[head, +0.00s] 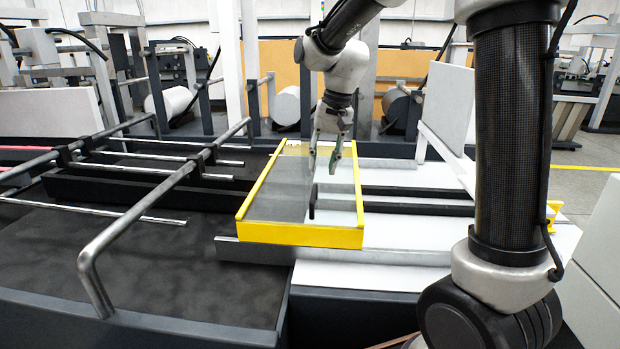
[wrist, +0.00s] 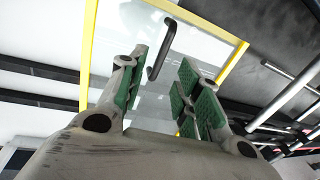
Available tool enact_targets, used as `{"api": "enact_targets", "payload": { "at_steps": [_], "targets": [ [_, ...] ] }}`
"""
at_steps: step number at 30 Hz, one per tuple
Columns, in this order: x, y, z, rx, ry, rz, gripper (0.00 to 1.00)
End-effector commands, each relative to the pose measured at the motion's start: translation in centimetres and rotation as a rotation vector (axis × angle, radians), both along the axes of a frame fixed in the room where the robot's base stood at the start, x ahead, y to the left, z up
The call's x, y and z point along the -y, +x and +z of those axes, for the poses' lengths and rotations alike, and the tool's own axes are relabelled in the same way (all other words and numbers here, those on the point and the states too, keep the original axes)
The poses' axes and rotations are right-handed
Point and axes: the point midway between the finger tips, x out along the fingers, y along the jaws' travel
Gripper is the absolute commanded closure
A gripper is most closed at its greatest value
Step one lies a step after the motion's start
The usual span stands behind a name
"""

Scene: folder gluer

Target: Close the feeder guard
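The feeder guard (head: 299,234) is a clear panel in a yellow frame. In the head view it lies roughly level across the machine, left of centre of the white surface; I cannot tell whether it is fully seated. A black bar handle (head: 312,202) stands on the panel; it also shows in the wrist view (wrist: 161,50). My gripper (head: 323,173) points down over the panel, near the handle. In the wrist view, its two green-padded fingers (wrist: 164,62) are spread apart with nothing held. The handle appears beyond the gap between them, and I see no contact.
A bent metal rail (head: 140,230) and several rods stand over the dark belt (head: 150,270) to the left. A white upright panel (head: 449,90) rises behind right. White rolls (head: 286,105) sit at the back. Above the guard's front part there is free room.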

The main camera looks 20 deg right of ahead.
Motion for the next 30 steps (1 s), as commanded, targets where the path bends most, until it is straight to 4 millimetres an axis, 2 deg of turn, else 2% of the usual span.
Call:
{"api": "enact_targets", "payload": {
  "at_steps": [8, 21, 30],
  "targets": [
    [-0.3, 0.1, -0.3, -0.014, 0.015, -0.083, 0.67],
    [-1.4, 0.6, -6.6, -0.014, 0.014, -0.083, 0.67],
    [-1.6, 0.7, -7.5, -0.012, 0.015, -0.083, 0.67]
  ]
}}
